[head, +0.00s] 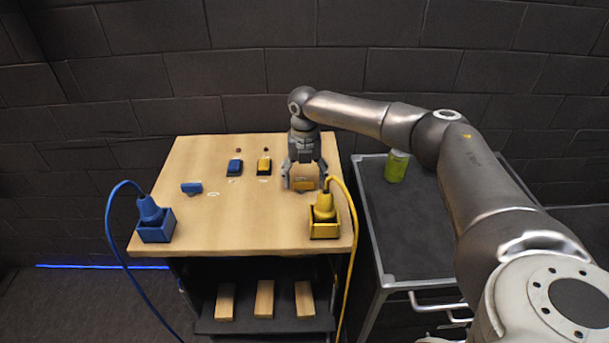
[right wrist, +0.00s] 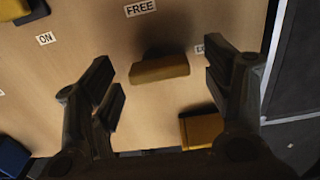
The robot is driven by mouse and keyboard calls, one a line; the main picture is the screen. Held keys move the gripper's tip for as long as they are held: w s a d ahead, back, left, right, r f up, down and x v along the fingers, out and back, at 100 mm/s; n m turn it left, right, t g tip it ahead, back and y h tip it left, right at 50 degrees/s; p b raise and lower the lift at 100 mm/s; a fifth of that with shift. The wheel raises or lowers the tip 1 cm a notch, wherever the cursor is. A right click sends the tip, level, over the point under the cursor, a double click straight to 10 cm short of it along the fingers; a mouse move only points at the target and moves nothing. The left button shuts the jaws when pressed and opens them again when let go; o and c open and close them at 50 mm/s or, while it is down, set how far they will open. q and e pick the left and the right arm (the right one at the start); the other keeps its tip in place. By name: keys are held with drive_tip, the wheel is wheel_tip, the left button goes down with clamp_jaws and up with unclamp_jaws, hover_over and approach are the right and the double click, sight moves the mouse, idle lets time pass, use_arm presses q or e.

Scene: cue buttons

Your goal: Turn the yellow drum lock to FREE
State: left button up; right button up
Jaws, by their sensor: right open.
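The yellow drum lock (head: 304,187) sits on the right part of the wooden table, with my right gripper (head: 305,180) directly above it. In the right wrist view its yellow bar (right wrist: 160,68) lies nearly level across the picture, between the open fingers of my right gripper (right wrist: 160,76) and apart from both. A FREE label (right wrist: 140,8) is on the table above the bar. Another label (right wrist: 200,49) at the bar's right is mostly hidden by a finger. My left gripper is not in view.
A yellow plug in its box (head: 324,229) stands close in front of the lock, with its cable at right. A blue plug box (head: 156,232), a blue bar (head: 191,187) and two switches (head: 235,167) (head: 264,167) are leftward. A green can (head: 397,166) stands on the cart (head: 415,240).

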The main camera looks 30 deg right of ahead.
drive_tip(key=shift+s+a+f, duration=0.1)
drive_tip(key=shift+a+f, duration=0.05)
drive_tip(key=shift+f, duration=0.25)
drive_tip(key=shift+c, duration=0.2)
drive_tip(key=c, duration=1)
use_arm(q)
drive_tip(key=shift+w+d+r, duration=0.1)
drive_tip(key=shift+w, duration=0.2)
